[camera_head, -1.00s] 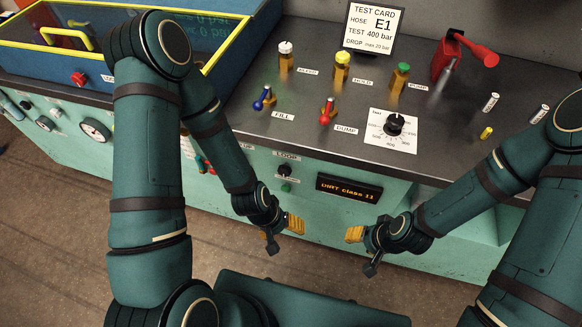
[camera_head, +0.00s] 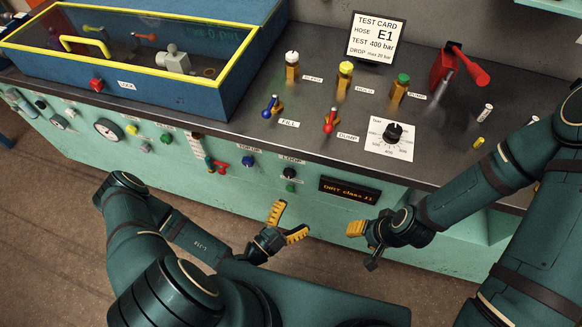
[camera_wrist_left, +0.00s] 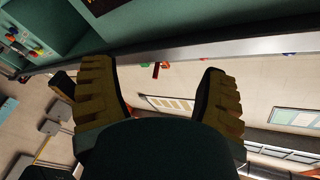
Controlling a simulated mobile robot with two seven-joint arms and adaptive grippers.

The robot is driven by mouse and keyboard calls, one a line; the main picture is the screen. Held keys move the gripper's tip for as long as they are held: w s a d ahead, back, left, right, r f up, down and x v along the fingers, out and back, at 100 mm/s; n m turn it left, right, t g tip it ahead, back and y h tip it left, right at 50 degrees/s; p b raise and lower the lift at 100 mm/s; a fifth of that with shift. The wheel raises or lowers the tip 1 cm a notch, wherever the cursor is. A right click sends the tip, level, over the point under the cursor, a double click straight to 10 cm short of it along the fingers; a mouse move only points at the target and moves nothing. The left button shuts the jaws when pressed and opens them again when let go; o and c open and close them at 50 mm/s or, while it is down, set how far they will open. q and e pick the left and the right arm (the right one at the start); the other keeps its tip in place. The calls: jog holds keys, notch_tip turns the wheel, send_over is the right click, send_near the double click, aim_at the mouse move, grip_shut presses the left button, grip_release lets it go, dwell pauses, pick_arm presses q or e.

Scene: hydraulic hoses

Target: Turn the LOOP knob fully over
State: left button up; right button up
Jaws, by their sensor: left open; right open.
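The LOOP knob (camera_head: 289,173) is a small black knob on the green front panel of the bench, under its LOOP label, with a small green button or lamp just below it. My left gripper (camera_head: 288,222) is open and empty, below and in front of the knob, clear of the panel. In the left wrist view its yellow ridged fingers (camera_wrist_left: 160,100) are spread with nothing between them; I cannot make out the LOOP knob there. My right gripper (camera_head: 356,229) is in front of the panel, right of and below the knob; its yellow fingers touch nothing.
A display (camera_head: 349,190) sits right of the knob and a blue TOP UP knob (camera_head: 248,161) left of it. A red-handled valve (camera_head: 219,166) is further left. The bench top (camera_head: 330,155) overhangs above, with a dial (camera_head: 393,132) and several valves. Floor space in front is free.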

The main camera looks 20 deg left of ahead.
aim_at(289, 175)
pick_arm(q)
jog(key=w+a+f+n+y, duration=0.25)
jog(key=a+n+y, duration=0.35)
jog(key=n+y, duration=0.35)
jog(key=shift+t+h, duration=0.25)
jog(key=shift+t, duration=0.15)
jog(key=w, duration=0.8)
jog(key=w+d, duration=0.1)
jog(key=w, duration=0.3)
jog(key=shift+w+f+b, duration=0.3)
jog(key=shift+w+f, duration=0.05)
jog(key=c, duration=1.2)
